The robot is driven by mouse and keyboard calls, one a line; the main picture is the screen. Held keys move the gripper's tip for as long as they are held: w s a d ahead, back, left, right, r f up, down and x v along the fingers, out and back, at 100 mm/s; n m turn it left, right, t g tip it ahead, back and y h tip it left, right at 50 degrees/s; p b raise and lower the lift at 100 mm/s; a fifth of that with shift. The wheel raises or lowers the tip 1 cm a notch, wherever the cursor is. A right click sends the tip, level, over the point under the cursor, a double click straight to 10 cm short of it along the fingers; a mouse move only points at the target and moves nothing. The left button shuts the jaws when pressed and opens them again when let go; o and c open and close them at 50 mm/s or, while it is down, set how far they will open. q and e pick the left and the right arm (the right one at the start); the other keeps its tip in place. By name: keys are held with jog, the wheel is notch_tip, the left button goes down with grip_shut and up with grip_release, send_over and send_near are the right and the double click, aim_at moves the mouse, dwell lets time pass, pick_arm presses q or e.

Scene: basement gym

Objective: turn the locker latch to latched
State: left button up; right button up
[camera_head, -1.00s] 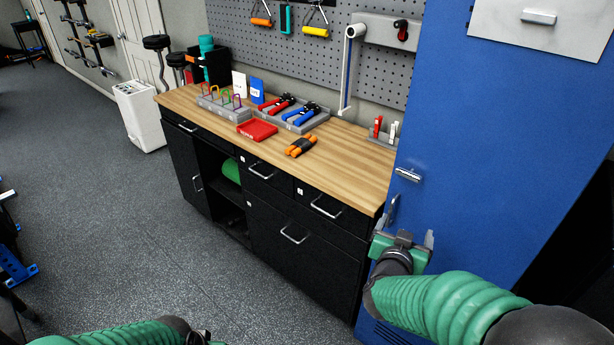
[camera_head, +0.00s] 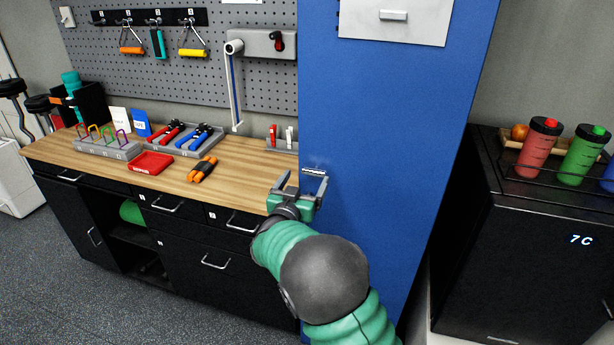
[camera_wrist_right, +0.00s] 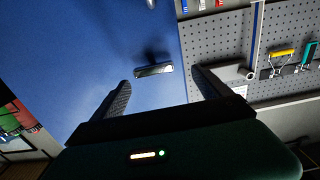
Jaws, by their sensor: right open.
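The blue locker (camera_head: 400,140) stands right of the workbench. Its latch (camera_head: 314,172) is a small silver bar, lying roughly horizontal near the locker's left edge. My right gripper (camera_head: 302,183) is open and empty at the latch, with its fingers pointing toward the locker face. In the right wrist view the latch (camera_wrist_right: 154,70) lies ahead of and between the two spread fingers (camera_wrist_right: 162,88), apart from both, with a dark shadow around it. My left gripper is not in view.
A wooden-topped workbench (camera_head: 240,158) with hand tools and trays stands left of the locker, under a grey pegboard (camera_head: 200,60). A white plate (camera_head: 420,25) with a small handle is on the locker above. A black fridge (camera_head: 530,250) carrying bottles stands at the right.

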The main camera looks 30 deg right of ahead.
aim_at(315, 175)
jog(key=d, duration=0.1)
jog(key=w+d, duration=0.1)
jog(key=d, duration=0.1)
jog(key=shift+w+d+f, duration=0.1)
jog(key=shift+w+f, duration=0.05)
jog(key=shift+w, duration=0.15)
jog(key=shift+d+f, duration=0.15)
jog(key=shift+d, duration=0.3)
jog(key=shift+a+r, duration=0.2)
jog(key=shift+a, duration=0.45)
jog(key=c, duration=1.3)
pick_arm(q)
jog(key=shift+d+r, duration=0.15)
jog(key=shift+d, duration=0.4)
pick_arm(e)
jog(key=shift+d, duration=0.2)
jog(key=shift+c, duration=0.3)
